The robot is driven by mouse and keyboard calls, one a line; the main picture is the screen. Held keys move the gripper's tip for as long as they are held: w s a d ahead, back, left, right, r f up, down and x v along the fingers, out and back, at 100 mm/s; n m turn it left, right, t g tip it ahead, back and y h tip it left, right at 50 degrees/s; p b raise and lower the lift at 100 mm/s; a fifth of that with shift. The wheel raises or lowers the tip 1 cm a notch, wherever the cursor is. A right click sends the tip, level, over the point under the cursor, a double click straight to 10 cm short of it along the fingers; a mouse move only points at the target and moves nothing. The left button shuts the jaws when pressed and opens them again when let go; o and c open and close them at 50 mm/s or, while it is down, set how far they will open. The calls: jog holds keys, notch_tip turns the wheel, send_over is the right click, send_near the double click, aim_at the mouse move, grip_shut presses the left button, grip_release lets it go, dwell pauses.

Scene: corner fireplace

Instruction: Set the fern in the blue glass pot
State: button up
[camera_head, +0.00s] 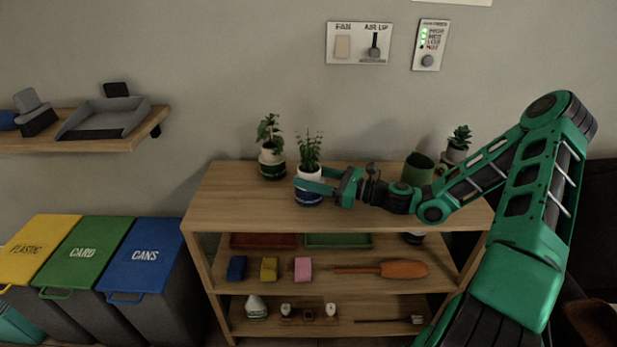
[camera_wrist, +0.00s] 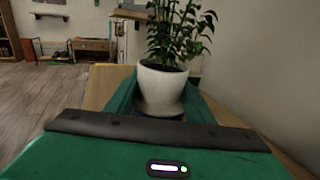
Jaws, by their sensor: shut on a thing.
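The fern (camera_head: 309,150), a leafy green plant, stands upright in a white pot (camera_head: 308,172) on the shelf unit's top. My gripper (camera_head: 316,187) reaches in from the right, its fingers shut around the white pot. In the wrist view the white pot (camera_wrist: 160,88) sits between the green fingers, with the leaves (camera_wrist: 176,35) above. The blue glass pot (camera_head: 308,199) is directly below the white pot, standing on the wood. The fingers hide the join, so I cannot tell whether the white pot rests inside it or just above.
Another plant in a dark green and white pot (camera_head: 271,165) stands close to the left. A green pot (camera_head: 418,168) and a succulent (camera_head: 459,138) stand behind my arm at right. The wooden top (camera_head: 235,200) is bare at front left. Lower shelves hold blocks and tools.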

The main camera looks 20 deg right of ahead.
jog(key=shift+f, duration=0.1)
jog(key=o, duration=0.9)
jog(key=v, duration=1)
jog(key=shift+s+d, duration=0.2)
jog(key=shift+d, duration=0.05)
jog(key=shift+s, duration=0.15)
